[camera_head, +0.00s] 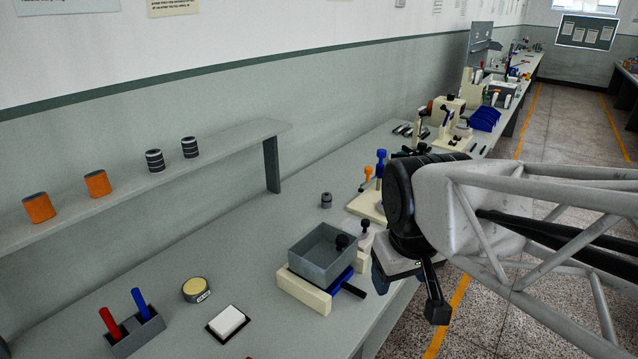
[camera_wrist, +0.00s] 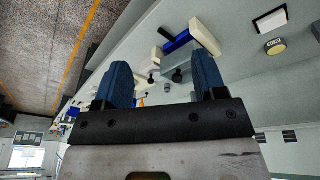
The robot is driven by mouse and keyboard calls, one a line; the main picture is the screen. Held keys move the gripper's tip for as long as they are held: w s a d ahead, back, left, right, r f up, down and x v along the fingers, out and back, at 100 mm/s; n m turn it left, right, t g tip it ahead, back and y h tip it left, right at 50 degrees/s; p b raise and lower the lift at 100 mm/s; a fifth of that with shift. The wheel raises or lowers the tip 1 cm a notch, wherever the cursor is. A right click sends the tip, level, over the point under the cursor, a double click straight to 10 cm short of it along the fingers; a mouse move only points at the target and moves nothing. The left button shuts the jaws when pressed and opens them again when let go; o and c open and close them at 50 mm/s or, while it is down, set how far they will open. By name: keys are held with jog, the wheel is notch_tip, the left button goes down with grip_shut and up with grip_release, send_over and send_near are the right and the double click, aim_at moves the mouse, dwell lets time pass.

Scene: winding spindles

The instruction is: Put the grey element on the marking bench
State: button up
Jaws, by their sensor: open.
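A small dark grey cylinder (camera_head: 326,200) stands upright on the long bench (camera_head: 250,235), behind the grey open box; it may be the grey element. A grey open-topped box (camera_head: 318,262) sits on a cream fixture with a blue part; its inside looks empty except for a black knob overlapping its right rim. I cannot tell which part of the bench is the marking bench. My gripper (camera_wrist: 160,62) is open and empty, its two blue fingers apart. In the head view it hangs right of the fixture, over the bench's front edge, partly hidden by my arm.
A shelf (camera_head: 150,180) holds two orange and two black-and-white striped cylinders. On the bench are a holder (camera_head: 136,333) with red and blue sticks, a yellow-topped tin (camera_head: 196,289) and a white pad (camera_head: 228,321). Fixtures with knobs stand farther back.

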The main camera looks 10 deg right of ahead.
jog(key=shift+m, duration=0.9)
jog(key=shift+s+a+f, duration=0.1)
jog(key=shift+s+f, duration=0.15)
jog(key=shift+s, duration=0.4)
jog(key=shift+s+d+f, duration=0.1)
jog(key=shift+s+f, duration=0.1)
jog(key=shift+s, duration=0.45)
jog(key=shift+s+a+f, duration=0.1)
jog(key=shift+s+f, duration=0.15)
jog(key=shift+s, duration=0.4)
